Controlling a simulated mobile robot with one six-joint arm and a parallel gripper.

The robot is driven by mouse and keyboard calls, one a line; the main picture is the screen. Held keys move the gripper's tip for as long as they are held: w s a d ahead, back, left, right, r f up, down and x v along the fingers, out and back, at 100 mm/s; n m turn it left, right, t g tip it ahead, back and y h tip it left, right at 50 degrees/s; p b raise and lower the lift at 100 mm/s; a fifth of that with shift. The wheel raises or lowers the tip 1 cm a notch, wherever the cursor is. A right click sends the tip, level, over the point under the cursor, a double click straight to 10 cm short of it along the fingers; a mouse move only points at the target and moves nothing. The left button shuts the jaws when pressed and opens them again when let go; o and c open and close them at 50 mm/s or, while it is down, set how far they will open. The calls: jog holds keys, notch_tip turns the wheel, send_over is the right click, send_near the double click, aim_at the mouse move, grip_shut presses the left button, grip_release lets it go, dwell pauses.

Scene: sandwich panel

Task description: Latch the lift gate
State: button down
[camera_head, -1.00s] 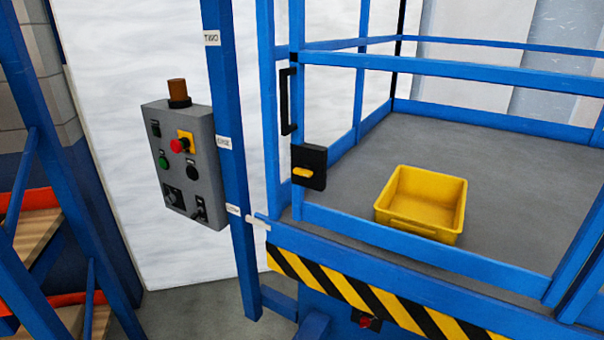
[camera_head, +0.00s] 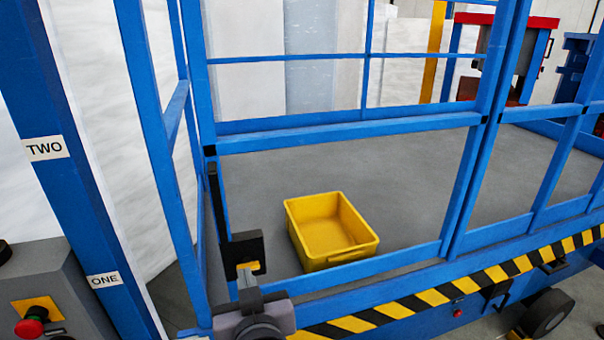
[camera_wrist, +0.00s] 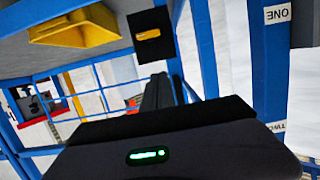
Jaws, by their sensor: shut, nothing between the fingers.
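The lift gate (camera_head: 345,136) is a blue rail frame across the front of the platform. A black latch box (camera_head: 239,249) with a yellow knob (camera_head: 250,267) sits low on its left upright, below a black bar handle (camera_head: 215,200). The latch box also shows upside down in the wrist view (camera_wrist: 153,46), with its yellow knob (camera_wrist: 148,34). My gripper (camera_head: 246,277) is shut and empty, its tips just below the yellow knob in the head view. I cannot tell whether they touch it, or whether the gate is fully closed. In the wrist view, my fingers (camera_wrist: 158,80) point toward the latch.
A yellow bin (camera_head: 330,228) stands on the grey platform behind the gate. A blue post (camera_head: 85,160) with labels ONE and TWO and a grey control box (camera_head: 60,285) with a red button stand at left. A black and yellow striped edge (camera_head: 430,296) runs along the platform front.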

send_over(247, 264)
jog(key=s, duration=0.3)
notch_tip(247, 264, down, 2)
jog(key=shift+w+f, duration=0.15)
jog(key=shift+f, duration=0.1)
notch_tip(247, 264, down, 3)
jog(key=shift+b, duration=0.4)
jog(key=shift+f, duration=0.5)
jog(key=shift+a, duration=0.1)
jog(key=shift+s+n, duration=0.25)
jog(key=shift+n, duration=0.05)
jog(key=shift+w, duration=0.1)
